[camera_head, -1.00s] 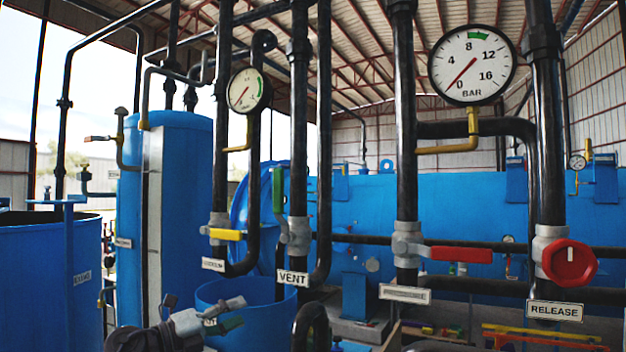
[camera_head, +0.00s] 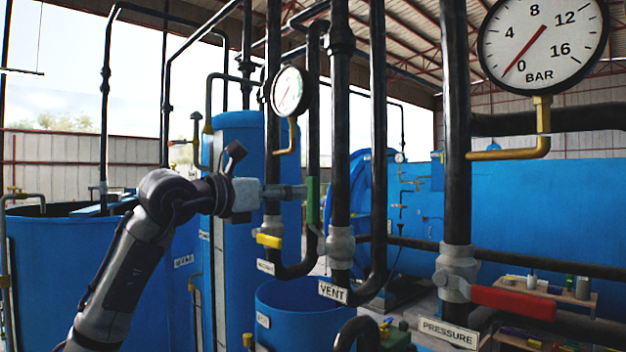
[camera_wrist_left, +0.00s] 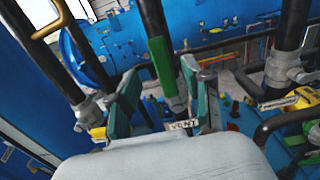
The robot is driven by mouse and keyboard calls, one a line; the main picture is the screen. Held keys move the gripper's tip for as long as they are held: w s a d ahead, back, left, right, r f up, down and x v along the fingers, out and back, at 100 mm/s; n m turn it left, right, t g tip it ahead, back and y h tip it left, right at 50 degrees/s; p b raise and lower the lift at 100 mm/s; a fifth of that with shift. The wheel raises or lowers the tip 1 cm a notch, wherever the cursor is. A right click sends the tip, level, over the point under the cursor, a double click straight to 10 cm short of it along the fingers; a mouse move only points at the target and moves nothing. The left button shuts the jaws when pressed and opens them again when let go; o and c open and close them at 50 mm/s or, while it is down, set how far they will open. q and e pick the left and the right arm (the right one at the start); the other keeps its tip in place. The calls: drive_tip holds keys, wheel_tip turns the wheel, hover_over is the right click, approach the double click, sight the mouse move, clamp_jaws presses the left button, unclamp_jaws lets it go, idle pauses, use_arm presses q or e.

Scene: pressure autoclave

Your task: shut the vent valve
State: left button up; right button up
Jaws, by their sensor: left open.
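The vent valve (camera_head: 340,246) sits on a black vertical pipe above a white VENT label (camera_head: 333,292). Its green handle (camera_head: 312,200) stands upright, roughly along the pipe. My left gripper (camera_head: 298,192) reaches in from the left at handle height, its tips close to the handle. In the left wrist view the gripper (camera_wrist_left: 160,80) is open, and the green handle (camera_wrist_left: 160,60) shows upright between its two fingers, beyond or level with the tips. I cannot tell whether they touch. The VENT label (camera_wrist_left: 182,125) shows below. My right gripper is not in view.
A valve with a yellow handle (camera_head: 269,240) is just left of the vent pipe. A red-handled valve (camera_head: 512,302) above a PRESSURE label (camera_head: 448,332) stands to the right. A small gauge (camera_head: 290,92) hangs above my gripper. A blue tank (camera_head: 300,318) is below.

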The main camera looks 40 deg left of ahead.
sight(309, 191)
use_arm(q)
drive_tip(key=w, duration=0.1)
drive_tip(key=w+p, duration=0.1)
drive_tip(key=w, duration=0.3)
drive_tip(key=shift+d+r+p, duration=0.15)
drive_tip(key=shift+d+p, duration=0.2)
drive_tip(key=shift+p, duration=0.05)
drive_tip(key=shift+w, duration=0.55)
drive_tip(key=shift+w+f, duration=0.15)
drive_tip(key=shift+f, duration=0.05)
drive_tip(key=shift+c, duration=0.2)
drive_tip(key=c, duration=0.8)
clamp_jaws()
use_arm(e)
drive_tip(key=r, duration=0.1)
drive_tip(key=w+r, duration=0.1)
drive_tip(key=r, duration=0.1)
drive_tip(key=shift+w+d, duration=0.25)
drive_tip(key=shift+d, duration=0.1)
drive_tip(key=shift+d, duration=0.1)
